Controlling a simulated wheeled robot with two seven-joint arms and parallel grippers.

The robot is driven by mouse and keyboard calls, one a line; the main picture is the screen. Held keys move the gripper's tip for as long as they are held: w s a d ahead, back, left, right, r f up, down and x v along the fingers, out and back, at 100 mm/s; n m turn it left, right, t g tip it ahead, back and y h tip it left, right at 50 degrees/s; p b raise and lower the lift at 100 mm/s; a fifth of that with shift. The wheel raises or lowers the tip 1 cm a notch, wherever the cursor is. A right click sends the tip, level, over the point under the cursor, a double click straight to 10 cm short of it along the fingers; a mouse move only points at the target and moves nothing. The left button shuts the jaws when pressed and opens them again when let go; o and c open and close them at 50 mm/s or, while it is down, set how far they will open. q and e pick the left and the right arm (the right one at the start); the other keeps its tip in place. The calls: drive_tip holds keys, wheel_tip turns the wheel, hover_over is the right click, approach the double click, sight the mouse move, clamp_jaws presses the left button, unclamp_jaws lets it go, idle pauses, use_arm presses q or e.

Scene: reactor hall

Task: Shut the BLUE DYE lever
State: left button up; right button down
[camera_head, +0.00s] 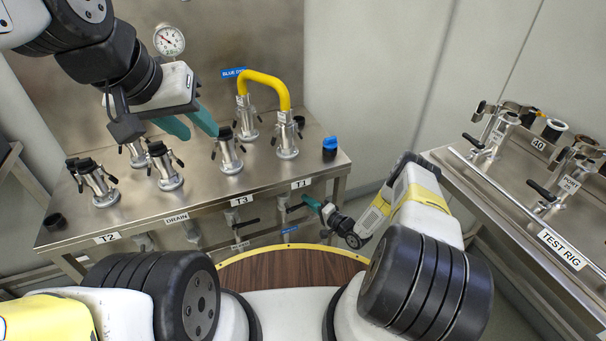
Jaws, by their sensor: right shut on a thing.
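A BLUE DYE label (233,72) is on the back panel, behind one end of a yellow hose (266,78). The other end is on the port above the T1 label (301,184). My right gripper (300,204) is low at the bench's front, under T1, its teal fingers shut on a dark lever handle (292,209). The fingers hide most of this lever, and its angle is hard to tell. A small blue label (289,230) below it is too small to read. My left gripper (200,134) is open and empty above the bench, near the capped ports.
Other black levers (245,223) sit under the bench edge beneath T3. Several capped ports (228,152) and a blue cap (330,144) stand on the steel bench (130,212). A TEST RIG table (520,200) is at the right.

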drive_tip(key=shift+s+f+m+y, duration=0.1)
drive_tip(key=shift+f+m+y, duration=0.3)
drive_tip(key=shift+f+m, duration=0.65)
drive_tip(key=c, duration=1.4)
unclamp_jaws()
drive_tip(key=shift+o, duration=0.2)
drive_tip(key=shift+r, duration=0.1)
drive_tip(key=shift+d, duration=0.1)
drive_tip(key=v, duration=0.7)
drive_tip(key=shift+s, duration=0.35)
drive_tip(key=shift+d, duration=0.1)
